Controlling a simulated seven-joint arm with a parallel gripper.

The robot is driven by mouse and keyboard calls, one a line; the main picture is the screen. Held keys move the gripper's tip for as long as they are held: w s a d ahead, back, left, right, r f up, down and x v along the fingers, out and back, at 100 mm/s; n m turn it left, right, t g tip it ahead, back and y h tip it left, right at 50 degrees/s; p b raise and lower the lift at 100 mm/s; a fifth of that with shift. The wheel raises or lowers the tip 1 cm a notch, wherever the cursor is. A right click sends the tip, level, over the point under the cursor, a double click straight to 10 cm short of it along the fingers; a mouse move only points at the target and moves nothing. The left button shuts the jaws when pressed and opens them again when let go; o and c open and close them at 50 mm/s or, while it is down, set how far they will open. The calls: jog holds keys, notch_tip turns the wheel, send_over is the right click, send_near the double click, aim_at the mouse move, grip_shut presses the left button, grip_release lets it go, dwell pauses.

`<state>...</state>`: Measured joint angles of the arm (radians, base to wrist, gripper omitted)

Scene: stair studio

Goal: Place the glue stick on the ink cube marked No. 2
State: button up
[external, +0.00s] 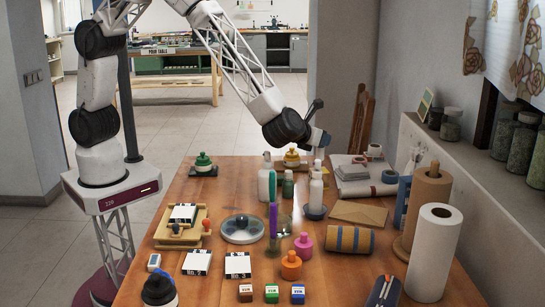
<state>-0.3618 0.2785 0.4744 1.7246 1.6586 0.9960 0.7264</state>
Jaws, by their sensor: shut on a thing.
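My gripper (320,149) is over the back middle of the table, just above a white bottle (316,190). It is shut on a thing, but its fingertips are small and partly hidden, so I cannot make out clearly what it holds. I cannot pick out the glue stick with certainty. A tall purple and teal stick (273,218) stands near the table's middle, apart from my gripper. Three small ink cubes stand in a row at the front: red (245,293), green (271,293) and blue (297,294). Their white labels are too small to read.
A round dish (242,230), orange (291,266) and pink (303,246) stampers and a striped roll (350,239) crowd the middle. Paper rolls (433,252) stand at the right. Bare wood shows right of the blue cube.

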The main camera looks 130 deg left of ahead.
aim_at(320, 149)
dwell(0.3)
jog(key=shift+f, duration=1.75)
jog(key=shift+f, duration=0.1)
jog(key=o, duration=0.9)
jog(key=shift+d, duration=0.1)
jog(key=v, duration=1.2)
